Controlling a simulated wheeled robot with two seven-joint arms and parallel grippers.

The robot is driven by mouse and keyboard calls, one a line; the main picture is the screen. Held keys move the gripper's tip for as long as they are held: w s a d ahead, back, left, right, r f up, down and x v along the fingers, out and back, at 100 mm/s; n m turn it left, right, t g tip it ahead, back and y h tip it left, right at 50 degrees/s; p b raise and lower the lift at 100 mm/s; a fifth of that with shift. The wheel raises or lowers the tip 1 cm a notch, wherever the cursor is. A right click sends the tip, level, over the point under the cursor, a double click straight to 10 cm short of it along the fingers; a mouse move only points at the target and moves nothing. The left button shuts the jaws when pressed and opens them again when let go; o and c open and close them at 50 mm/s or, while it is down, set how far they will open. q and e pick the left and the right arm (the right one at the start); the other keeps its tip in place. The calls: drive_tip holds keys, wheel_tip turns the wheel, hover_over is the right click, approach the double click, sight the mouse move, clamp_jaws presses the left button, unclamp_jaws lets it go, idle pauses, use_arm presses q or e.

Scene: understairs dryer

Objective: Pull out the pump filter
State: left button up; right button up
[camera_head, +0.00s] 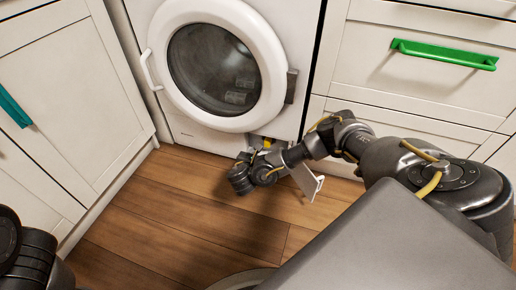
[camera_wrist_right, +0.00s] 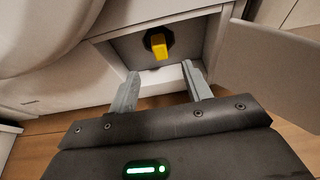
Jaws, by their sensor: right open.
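The yellow pump filter (camera_wrist_right: 158,46) sits in a dark round socket inside the recess at the machine's lower front. In the head view only a small yellow part of the pump filter (camera_head: 267,143) shows, just behind my wrist. The filter flap (camera_wrist_right: 268,72) is swung open to the right, and the white flap (camera_head: 307,181) also shows beside my arm in the head view. My right gripper (camera_wrist_right: 160,72) is open and empty, its two fingers apart at the recess mouth, short of the filter. My left gripper is out of view; only dark parts of my left arm show.
The white machine (camera_head: 190,132) with its round door (camera_head: 215,65) shut stands above the recess. White cabinets flank it, with a green handle (camera_head: 443,54) at right and a teal handle (camera_head: 12,105) at left. The wooden floor (camera_head: 180,205) in front is clear.

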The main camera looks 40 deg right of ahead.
sight(267, 144)
drive_tip(key=b+x, duration=0.1)
drive_tip(key=x, duration=0.1)
drive_tip(key=b+x, duration=0.2)
drive_tip(key=x, duration=0.1)
drive_tip(key=b+x, duration=0.1)
drive_tip(key=x, duration=0.1)
drive_tip(key=shift+f, duration=0.35)
drive_tip(key=shift+w+d+f+b, duration=0.1)
drive_tip(key=shift+w+d+b, duration=0.35)
drive_tip(key=shift+d, duration=0.15)
drive_tip(key=shift+s, duration=0.1)
clamp_jaws()
